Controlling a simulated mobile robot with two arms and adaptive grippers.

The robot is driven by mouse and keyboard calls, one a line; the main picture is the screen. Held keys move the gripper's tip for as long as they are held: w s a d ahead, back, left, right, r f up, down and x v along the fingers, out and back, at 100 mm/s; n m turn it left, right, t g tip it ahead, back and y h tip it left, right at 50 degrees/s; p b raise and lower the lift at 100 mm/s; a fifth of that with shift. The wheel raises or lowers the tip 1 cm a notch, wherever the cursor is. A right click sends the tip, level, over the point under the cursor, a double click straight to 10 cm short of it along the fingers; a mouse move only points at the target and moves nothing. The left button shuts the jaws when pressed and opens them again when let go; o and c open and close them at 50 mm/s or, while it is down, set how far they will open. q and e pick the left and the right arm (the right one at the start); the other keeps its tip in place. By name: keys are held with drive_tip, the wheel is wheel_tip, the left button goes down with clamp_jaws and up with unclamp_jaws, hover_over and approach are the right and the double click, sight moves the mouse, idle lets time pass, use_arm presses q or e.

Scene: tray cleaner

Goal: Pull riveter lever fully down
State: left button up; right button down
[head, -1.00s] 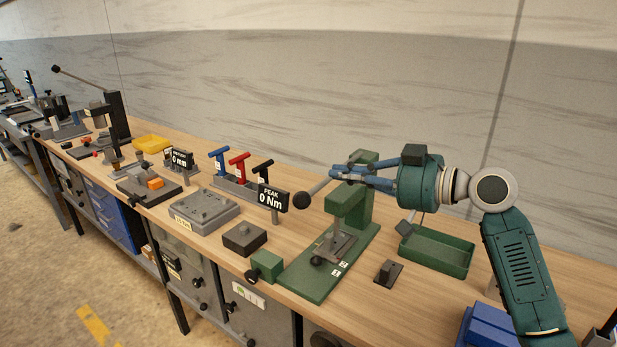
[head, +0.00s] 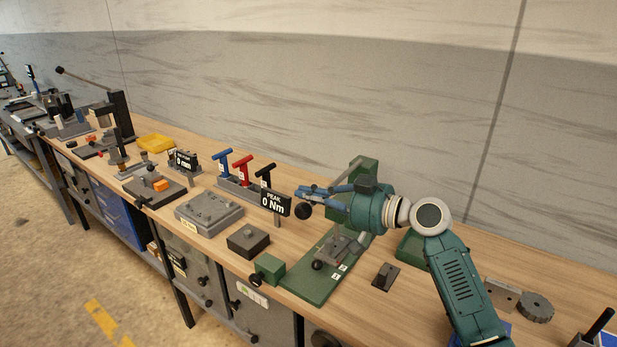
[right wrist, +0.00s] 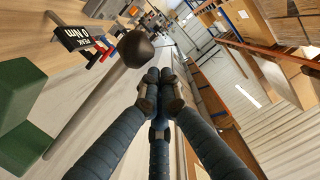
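The green riveter (head: 361,171) stands on its green base plate (head: 314,282) at the middle right of the bench. Its lever ends in a black ball knob (head: 304,211), which juts left from the riveter. My right gripper (head: 302,191) is over the lever near the knob, in front of part of the riveter. In the right wrist view its fingertips (right wrist: 159,78) are together with nothing seen between them. There the knob (right wrist: 135,49) is just beyond the tips, and the grey lever rod (right wrist: 92,101) runs beside the fingers. Contact is unclear. My left gripper is out of view.
A "PEAK 0 Nm" display (head: 274,203) stands close left of the knob, with T-handled tools (head: 243,170) behind it. A dark block (head: 248,241) and a small black stand (head: 385,276) flank the base plate. A green tray (head: 410,245) is partly behind my arm.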

drive_tip(key=shift+a+f, duration=0.1)
drive_tip(key=shift+f, duration=0.05)
wheel_tip(320, 180, down, 12)
drive_tip(key=n+b, duration=0.3)
drive_tip(key=b, duration=1.4)
drive_tip(key=shift+w+d+f+t+h, duration=0.25)
drive_tip(key=shift+w+d+t+h, duration=0.05)
drive_tip(key=shift+w+d, duration=0.15)
drive_tip(key=shift+a+f, duration=0.1)
